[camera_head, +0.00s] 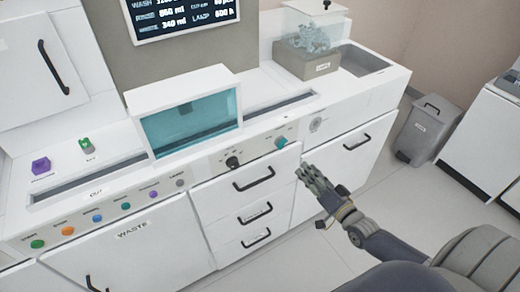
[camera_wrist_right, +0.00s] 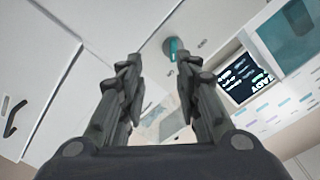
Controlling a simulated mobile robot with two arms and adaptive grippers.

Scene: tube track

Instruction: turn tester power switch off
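The tester is a white counter unit with a front control panel (camera_head: 257,156). A teal switch (camera_head: 281,142) is on the panel's right part, with a black rotary knob (camera_head: 232,162) to its left. The labels are too small to read, so I cannot tell the switch position. My right gripper (camera_head: 304,172) is in front of the drawers, below and right of the teal switch and apart from it. In the right wrist view the gripper (camera_wrist_right: 157,72) is open and empty, with the teal switch (camera_wrist_right: 172,48) just beyond the fingertips. My left gripper is not in view.
A teal-windowed box (camera_head: 190,122) stands on the counter. Several coloured buttons line the left panel, including a green one (camera_head: 37,244). Drawer handles (camera_head: 254,180) stick out below the panel. A grey bin (camera_head: 428,128) stands at the right. Floor is free between counter and bin.

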